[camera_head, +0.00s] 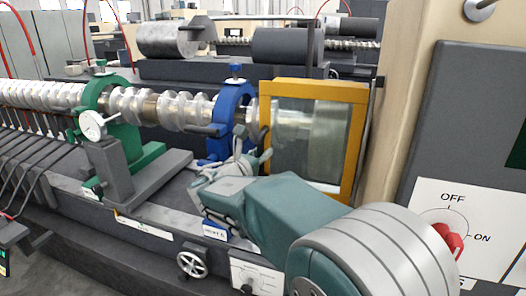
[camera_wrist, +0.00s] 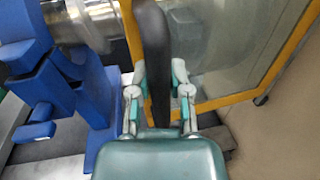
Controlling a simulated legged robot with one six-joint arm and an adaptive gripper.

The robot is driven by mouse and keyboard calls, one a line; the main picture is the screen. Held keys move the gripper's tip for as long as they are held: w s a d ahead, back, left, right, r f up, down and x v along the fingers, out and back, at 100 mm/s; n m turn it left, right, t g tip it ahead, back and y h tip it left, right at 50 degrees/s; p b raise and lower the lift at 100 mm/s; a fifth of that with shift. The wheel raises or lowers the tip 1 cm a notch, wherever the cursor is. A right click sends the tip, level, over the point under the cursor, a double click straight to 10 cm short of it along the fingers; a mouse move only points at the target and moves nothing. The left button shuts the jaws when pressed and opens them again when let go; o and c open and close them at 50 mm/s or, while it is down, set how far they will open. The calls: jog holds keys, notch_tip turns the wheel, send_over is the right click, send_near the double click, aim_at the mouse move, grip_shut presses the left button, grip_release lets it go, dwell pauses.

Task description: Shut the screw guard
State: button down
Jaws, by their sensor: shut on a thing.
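The screw guard (camera_head: 353,140) is a yellow frame with a clear pane, standing upright at the right end of the screw, beside the beige housing. In the wrist view, its frame (camera_wrist: 285,55) runs along the right. A dark curved handle (camera_wrist: 154,40) rises between the fingers of my gripper (camera_wrist: 159,78), which is shut on it. In the camera_head view, my gripper (camera_head: 254,152) is at the guard's left edge, and the handle (camera_head: 264,139) shows only partly behind the fingers. The silvery screw (camera_head: 165,108) extends left from the guard.
A blue support ring (camera_head: 228,130) stands close left of my gripper; a green one (camera_head: 118,120) stands farther left. The beige housing with a grey panel (camera_head: 470,130) and red OFF/ON switch (camera_head: 449,238) fills the right. A handwheel (camera_head: 192,265) sits on the bed's front.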

jog(key=c, duration=0.6)
grip_release()
jog(key=shift+a+f, duration=0.15)
jog(key=shift+a, duration=0.1)
jog(key=shift+o, duration=0.2)
jog(key=shift+a, duration=0.15)
jog(key=shift+s, duration=0.25)
jog(key=v, duration=1.1)
jog(key=shift+s+a, duration=0.2)
jog(key=shift+a, duration=0.1)
jog(key=shift+f, duration=0.1)
